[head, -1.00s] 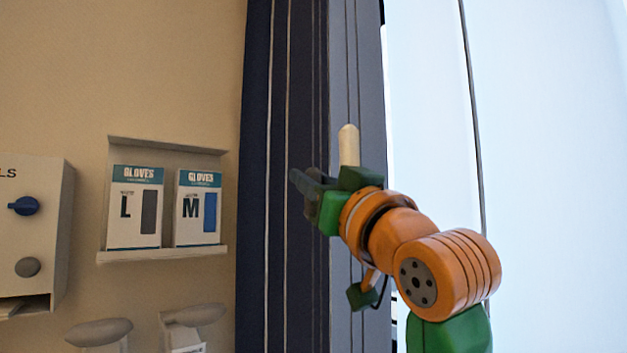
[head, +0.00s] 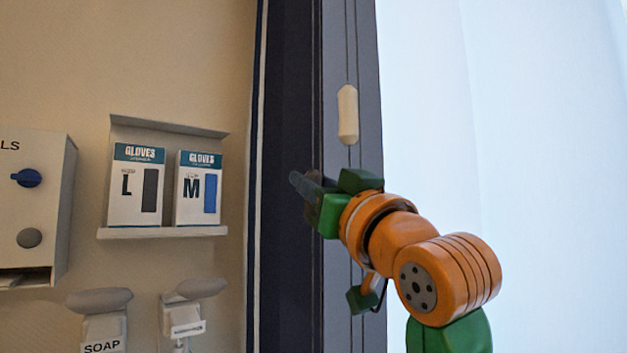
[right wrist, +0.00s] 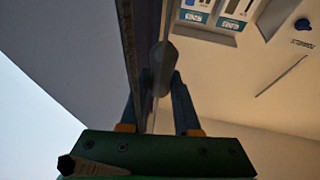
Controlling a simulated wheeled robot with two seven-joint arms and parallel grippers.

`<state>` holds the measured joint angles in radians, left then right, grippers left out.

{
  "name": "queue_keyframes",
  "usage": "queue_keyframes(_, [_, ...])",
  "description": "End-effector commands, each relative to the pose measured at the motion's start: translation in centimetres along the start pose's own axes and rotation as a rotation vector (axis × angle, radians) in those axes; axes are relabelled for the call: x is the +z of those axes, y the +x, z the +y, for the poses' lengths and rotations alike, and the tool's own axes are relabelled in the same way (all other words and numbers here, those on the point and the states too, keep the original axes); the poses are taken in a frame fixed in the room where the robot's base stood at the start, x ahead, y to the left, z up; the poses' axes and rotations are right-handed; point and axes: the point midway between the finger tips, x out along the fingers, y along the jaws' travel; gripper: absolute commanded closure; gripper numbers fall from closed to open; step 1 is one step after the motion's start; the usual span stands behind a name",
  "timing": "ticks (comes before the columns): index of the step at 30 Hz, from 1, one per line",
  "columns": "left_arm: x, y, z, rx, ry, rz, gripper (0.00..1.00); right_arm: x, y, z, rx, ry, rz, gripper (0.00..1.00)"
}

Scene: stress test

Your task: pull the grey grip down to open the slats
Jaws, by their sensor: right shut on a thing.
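My right gripper (head: 312,190) is in front of the dark upright strips beside the bright window. In the right wrist view, its two fingers (right wrist: 157,100) are shut on the grey grip (right wrist: 163,66), a rounded piece standing out beyond them. In the head view the grey grip is hidden by the gripper. A cream, capsule-shaped grip (head: 348,114) hangs on a thin cord just above the gripper, apart from it. The slats (head: 288,90) appear as tall, dark blue strips left of the cord; I cannot tell their exact angle. My left gripper is out of view.
A wall shelf (head: 160,232) on the left holds glove boxes L (head: 128,208) and M (head: 189,211). A white box with a blue knob (head: 28,178) is at far left. Dispensers (head: 100,300) hang below the shelf. The bright window (head: 540,130) fills the right.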

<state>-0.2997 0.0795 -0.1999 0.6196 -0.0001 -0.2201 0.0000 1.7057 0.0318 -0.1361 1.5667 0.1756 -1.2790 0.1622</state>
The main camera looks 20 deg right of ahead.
Motion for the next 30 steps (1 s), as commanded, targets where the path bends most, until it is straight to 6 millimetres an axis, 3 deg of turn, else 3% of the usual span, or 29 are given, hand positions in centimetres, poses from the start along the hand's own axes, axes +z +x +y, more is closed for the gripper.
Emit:
queue_keyframes(1, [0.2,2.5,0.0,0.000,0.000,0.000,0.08,2.5,-1.0,0.0,0.000,-0.001,-0.001,1.00])
queue_keyframes(15, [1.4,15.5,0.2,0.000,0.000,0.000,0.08,15.4,-6.3,-0.1,-0.001,-0.002,-0.003,1.00])
queue_keyframes(21, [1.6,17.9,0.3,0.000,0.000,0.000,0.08,18.0,-7.4,-0.1,-0.001,-0.002,-0.005,1.00])
queue_keyframes(30, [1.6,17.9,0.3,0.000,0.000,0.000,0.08,18.0,-7.4,-0.1,0.000,-0.001,-0.004,1.00])
